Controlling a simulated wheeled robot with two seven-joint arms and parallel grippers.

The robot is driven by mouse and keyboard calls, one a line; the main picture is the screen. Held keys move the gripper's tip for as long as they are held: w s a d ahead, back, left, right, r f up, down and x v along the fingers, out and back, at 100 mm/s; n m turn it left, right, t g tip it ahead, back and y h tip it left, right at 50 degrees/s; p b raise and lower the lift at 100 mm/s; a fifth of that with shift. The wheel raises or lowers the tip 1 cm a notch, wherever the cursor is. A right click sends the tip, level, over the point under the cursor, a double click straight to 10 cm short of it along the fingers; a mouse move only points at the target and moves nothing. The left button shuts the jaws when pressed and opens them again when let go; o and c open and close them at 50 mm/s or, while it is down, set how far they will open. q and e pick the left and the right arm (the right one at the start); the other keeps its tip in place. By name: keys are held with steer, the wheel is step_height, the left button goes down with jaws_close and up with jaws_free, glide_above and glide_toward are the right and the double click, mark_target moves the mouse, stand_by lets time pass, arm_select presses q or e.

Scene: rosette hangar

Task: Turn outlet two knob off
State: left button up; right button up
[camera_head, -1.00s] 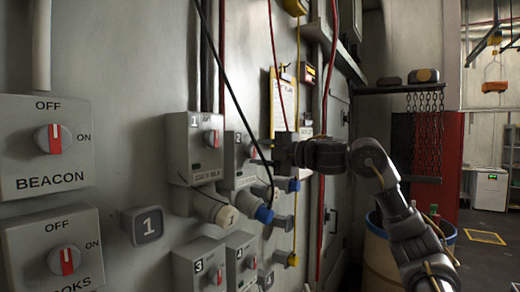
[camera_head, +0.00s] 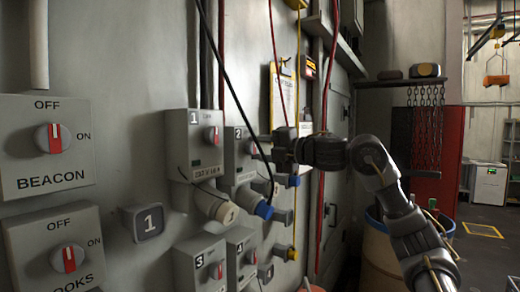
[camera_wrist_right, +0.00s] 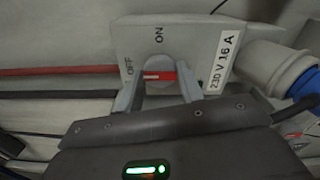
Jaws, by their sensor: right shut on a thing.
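The outlet two box (camera_head: 231,162), grey and marked 2, is on the wall panel right of outlet one. My right gripper (camera_head: 262,140) reaches its front from the right. In the right wrist view the box (camera_wrist_right: 205,38) shows ON and OFF lettering and a 230 V 16 A label. Its round knob (camera_wrist_right: 158,76) with a red bar sits between the fingers of my right gripper (camera_wrist_right: 157,88), shut on it. The bar lies level in that view, in line with the OFF lettering at its left. The knob's lower part is hidden. My left gripper is not in view.
Outlet one box (camera_head: 194,150) is just left, with boxes 3 (camera_head: 200,262) and 4 (camera_head: 241,257) below. A blue plug (camera_head: 263,210) hangs under outlet two. A black cable crosses in front. BEACON (camera_head: 45,150) and another switch are at left. A barrel (camera_head: 380,250) stands right.

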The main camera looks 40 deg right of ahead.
steer(key=o, duration=1)
steer(key=shift+s+d, duration=0.1)
steer(key=shift+s, duration=0.15)
steer(key=shift+b+v, duration=2)
steer(key=shift+v, duration=3.15)
steer(key=shift+f, duration=0.1)
